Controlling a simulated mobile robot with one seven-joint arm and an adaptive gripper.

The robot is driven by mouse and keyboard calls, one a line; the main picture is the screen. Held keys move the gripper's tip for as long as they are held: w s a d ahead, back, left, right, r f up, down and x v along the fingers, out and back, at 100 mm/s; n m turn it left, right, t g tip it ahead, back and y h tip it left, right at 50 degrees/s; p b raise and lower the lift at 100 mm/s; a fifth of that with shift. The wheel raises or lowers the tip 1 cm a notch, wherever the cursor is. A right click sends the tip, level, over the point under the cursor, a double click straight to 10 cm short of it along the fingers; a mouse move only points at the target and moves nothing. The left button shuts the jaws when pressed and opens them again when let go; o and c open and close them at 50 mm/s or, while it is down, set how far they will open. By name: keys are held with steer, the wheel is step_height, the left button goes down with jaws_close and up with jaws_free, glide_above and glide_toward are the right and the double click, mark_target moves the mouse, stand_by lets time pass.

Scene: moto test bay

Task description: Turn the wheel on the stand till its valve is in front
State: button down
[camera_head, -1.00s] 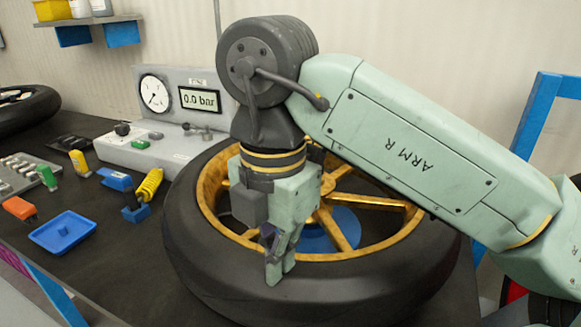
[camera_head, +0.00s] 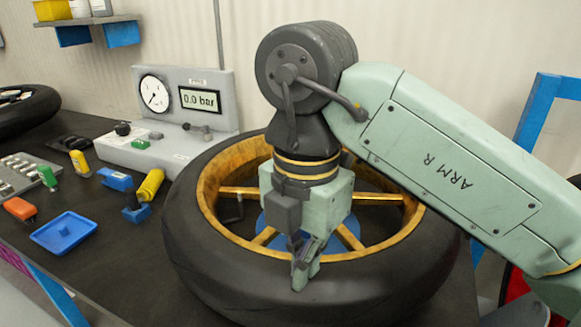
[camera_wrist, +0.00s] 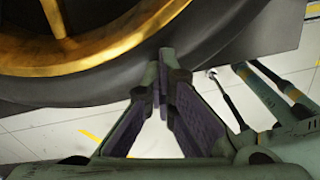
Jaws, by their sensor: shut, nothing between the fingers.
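The wheel, a black tyre (camera_head: 215,277) on a gold spoked rim (camera_head: 207,190), lies flat on its stand, and a blue hub part (camera_head: 347,237) shows through the spokes. My gripper (camera_head: 301,283) points down at the near side of the tyre, with its fingertips against or just over the tyre. In the wrist view the shut fingertips (camera_wrist: 163,55) meet at the edge of the tyre (camera_wrist: 215,50) with nothing between them. I cannot make out the valve; my arm and gripper hide part of the rim.
A grey gauge unit (camera_head: 160,152) with dial and a display reading 0.0 bar stands behind left. A blue tray (camera_head: 63,233), a yellow-handled tool (camera_head: 150,185) and small coloured items lie on the dark bench left. A blue frame (camera_head: 533,118) stands at right.

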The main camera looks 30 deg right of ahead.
steer(key=shift+r+p, duration=2.2)
steer(key=shift+r, duration=0.8)
steer(key=shift+w, duration=0.1)
